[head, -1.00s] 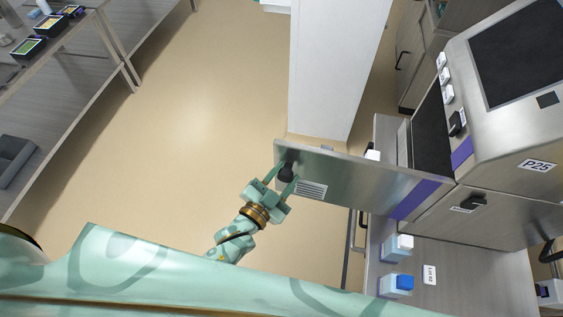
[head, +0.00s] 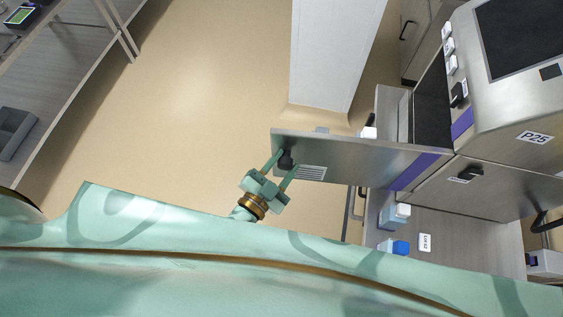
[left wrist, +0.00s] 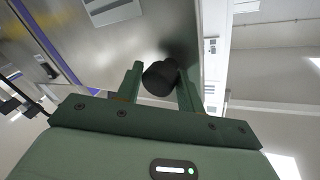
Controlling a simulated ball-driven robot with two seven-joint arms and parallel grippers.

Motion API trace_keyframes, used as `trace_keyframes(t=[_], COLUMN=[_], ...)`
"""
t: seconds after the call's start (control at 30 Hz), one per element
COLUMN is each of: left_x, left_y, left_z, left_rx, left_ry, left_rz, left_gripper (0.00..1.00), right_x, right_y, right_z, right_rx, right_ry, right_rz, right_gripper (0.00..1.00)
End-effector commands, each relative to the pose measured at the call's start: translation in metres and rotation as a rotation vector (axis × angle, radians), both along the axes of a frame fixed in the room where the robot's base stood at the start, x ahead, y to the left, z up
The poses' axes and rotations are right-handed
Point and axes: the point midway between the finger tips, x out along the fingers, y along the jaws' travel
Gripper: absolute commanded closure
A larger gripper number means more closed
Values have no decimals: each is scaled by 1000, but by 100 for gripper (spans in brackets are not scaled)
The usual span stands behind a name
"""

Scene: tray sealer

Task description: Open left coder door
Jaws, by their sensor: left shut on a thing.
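The left coder door (head: 350,155) is a grey metal panel with a purple strip near its hinge side, standing swung out from the machine in the head view. A black knob (head: 286,163) sits near its free end. My left gripper (head: 284,162) is shut on the knob, one finger on each side. In the left wrist view the knob (left wrist: 160,78) sits between the two green fingers, with the door's metal face (left wrist: 110,45) behind it. My right gripper is out of view.
The machine body (head: 510,125) labelled P25 has a second closed door (head: 470,187) with a black knob. A white column (head: 335,55) stands behind the door.

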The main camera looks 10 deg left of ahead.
Motion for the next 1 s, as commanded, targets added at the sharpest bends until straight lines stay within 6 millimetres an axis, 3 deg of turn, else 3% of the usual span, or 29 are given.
trace_keyframes(t=[0.07,0.1,0.13,0.8,1.0], left_x=[-3,-3,-2,-1,-24], left_y=[-6,-6,-6,-2,7], left_z=[-1,-1,-1,0,-1], left_rx=[2,2,2,0,1], left_ry=[4,4,4,2,4], left_rz=[-11,-11,-11,-5,-6], left_gripper=[100,51,44,44,44], right_x=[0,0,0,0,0], right_y=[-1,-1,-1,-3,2], right_z=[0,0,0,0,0], right_rx=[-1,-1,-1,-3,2], right_ry=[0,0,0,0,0], right_rz=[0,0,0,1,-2], right_gripper=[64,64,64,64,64])
